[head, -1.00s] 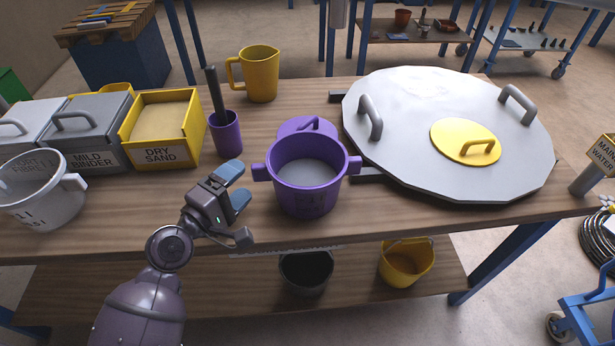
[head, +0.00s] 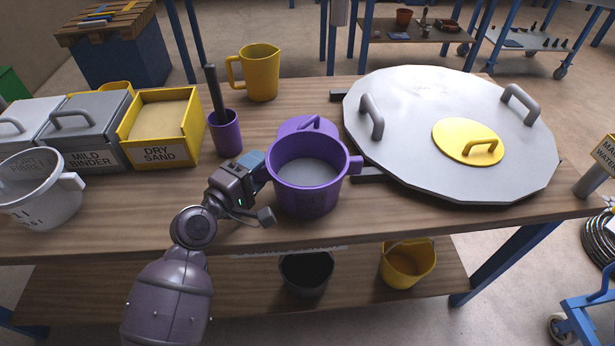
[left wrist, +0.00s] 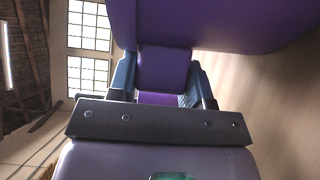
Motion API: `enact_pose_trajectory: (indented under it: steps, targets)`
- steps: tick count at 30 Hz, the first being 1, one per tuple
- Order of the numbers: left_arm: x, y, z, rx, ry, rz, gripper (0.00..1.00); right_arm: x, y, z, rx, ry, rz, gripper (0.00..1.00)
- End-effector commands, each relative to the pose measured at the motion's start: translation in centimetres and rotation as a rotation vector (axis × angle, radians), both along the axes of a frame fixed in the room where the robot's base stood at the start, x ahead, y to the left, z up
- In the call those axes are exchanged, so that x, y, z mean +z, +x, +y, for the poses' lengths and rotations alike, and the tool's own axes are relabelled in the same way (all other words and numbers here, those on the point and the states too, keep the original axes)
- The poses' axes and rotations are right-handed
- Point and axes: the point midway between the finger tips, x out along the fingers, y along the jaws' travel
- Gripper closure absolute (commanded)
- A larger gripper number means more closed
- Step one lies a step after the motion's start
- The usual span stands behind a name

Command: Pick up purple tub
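The purple tub (head: 306,190) stands upright on the wooden table, with one handle on each side. Its right handle (head: 355,165) is free. My left gripper (head: 257,168) is at the left handle, largely hiding it in the head view. In the left wrist view the left gripper (left wrist: 163,80) has one blue finger on each side of the purple handle (left wrist: 163,68), and the tub wall (left wrist: 210,22) fills the top. I cannot tell whether the fingers press on the handle. My right gripper is not in view.
A purple lid (head: 308,125) lies behind the tub, and a purple cup (head: 226,138) with a dark stick stands behind my gripper. A large grey lid (head: 410,120) is to the right. The dry sand box (head: 165,150) and white pot (head: 40,205) are left.

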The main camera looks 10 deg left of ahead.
Motion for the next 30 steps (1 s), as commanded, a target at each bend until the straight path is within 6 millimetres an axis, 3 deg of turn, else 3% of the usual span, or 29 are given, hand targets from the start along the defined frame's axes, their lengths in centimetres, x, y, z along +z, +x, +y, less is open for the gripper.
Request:
enact_pose_trajectory:
  steps: [1,9,22,30]
  targets:
    - [0.0,0.0,0.0,0.000,0.000,0.000,0.62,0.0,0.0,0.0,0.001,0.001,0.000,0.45]
    - [0.0,0.0,0.0,0.000,0.000,0.001,1.00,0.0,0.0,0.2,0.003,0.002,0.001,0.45]
    - [1.0,0.0,0.0,0.000,-0.003,-0.007,1.00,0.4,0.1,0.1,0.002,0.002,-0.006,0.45]
    - [5.8,0.0,-0.1,0.000,-0.005,-0.019,1.00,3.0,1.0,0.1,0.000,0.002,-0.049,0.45]
